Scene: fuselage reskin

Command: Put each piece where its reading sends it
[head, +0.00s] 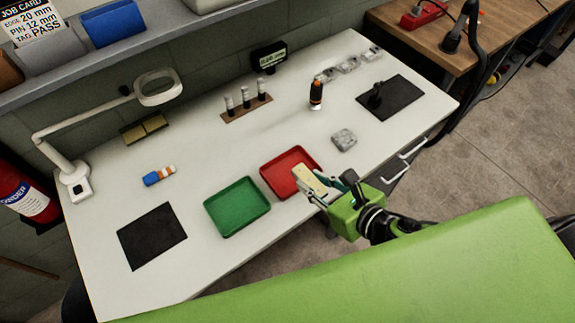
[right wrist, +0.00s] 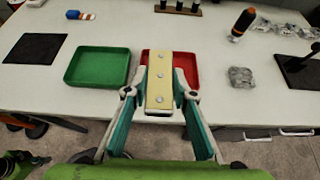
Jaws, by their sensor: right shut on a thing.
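My right gripper (head: 325,190) is shut on a flat pale yellow piece (head: 310,179). In the right wrist view the piece (right wrist: 159,85) has a row of 3 round spots and lies between the fingers (right wrist: 159,92). The piece is over the near part of the red tray (head: 281,164); I cannot tell if it touches it. The green tray (head: 237,208) stands left of the red one and looks empty. A job card (head: 33,22) at top left reads edge 20 mm, pin 12 mm, tag PASS. A small dark display (head: 268,57) stands at the back, its text unreadable. My left gripper is not in view.
Dark mats lie at left (head: 152,236) and right (head: 391,98). A lamp (head: 155,90), a pin rack (head: 246,108), a blue-and-orange item (head: 159,175), an orange-black tool (head: 315,95) and a grey lump (head: 343,139) stand about. The table's middle is clear.

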